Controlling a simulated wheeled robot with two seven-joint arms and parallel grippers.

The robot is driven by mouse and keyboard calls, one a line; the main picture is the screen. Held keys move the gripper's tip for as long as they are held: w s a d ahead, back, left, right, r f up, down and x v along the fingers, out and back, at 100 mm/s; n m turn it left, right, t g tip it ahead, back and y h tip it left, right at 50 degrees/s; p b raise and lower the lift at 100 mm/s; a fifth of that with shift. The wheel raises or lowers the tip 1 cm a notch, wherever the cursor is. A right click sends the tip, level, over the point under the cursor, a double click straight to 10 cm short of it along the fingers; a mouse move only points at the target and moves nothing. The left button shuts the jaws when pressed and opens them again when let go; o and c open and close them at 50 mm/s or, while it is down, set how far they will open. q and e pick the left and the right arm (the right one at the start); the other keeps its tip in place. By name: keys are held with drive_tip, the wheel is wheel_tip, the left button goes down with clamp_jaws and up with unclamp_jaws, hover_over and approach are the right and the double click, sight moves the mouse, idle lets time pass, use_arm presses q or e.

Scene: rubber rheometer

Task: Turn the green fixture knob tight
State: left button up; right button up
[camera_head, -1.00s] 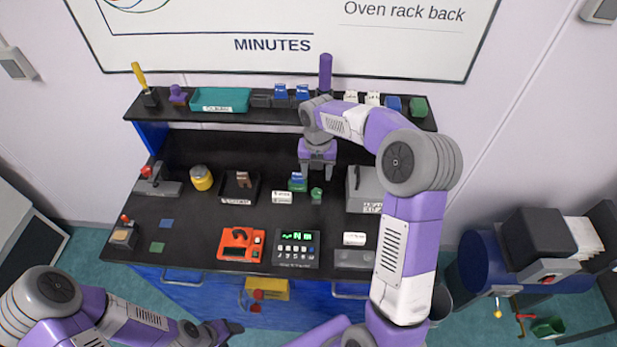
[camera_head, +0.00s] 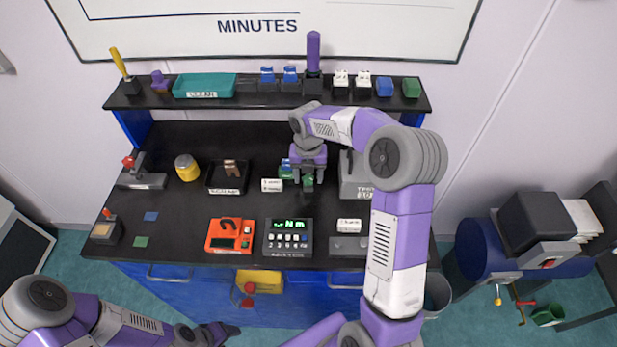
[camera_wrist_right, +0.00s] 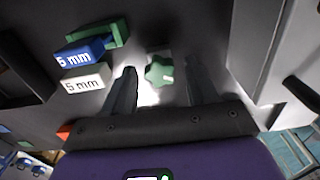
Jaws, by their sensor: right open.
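The green fixture knob (camera_wrist_right: 160,69) is a star-shaped knob, seen between the fingers in the right wrist view. In the head view the knob (camera_head: 308,181) is partly hidden by my right gripper (camera_head: 307,183). The right gripper is open, pointing down, with one finger on each side of the knob; I cannot tell whether either touches it. In the right wrist view the gripper (camera_wrist_right: 160,85) shows a gap between each finger and the knob. My left gripper (camera_head: 222,332) is low at the bottom of the head view, away from the bench; its jaws are unclear.
Blue and white "5 mm" blocks (camera_wrist_right: 82,52) stand left of the knob, with a green block (camera_wrist_right: 112,33) behind. A grey box (camera_head: 353,180) stands close on the right. A red device (camera_head: 229,236) and a keypad display (camera_head: 288,238) sit in front.

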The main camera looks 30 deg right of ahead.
drive_tip(key=c, duration=1)
drive_tip(key=m, duration=0.3)
drive_tip(key=shift+m, duration=0.9)
drive_tip(key=m, duration=0.4)
drive_tip(key=shift+m, duration=0.3)
drive_tip(key=shift+p, duration=0.3)
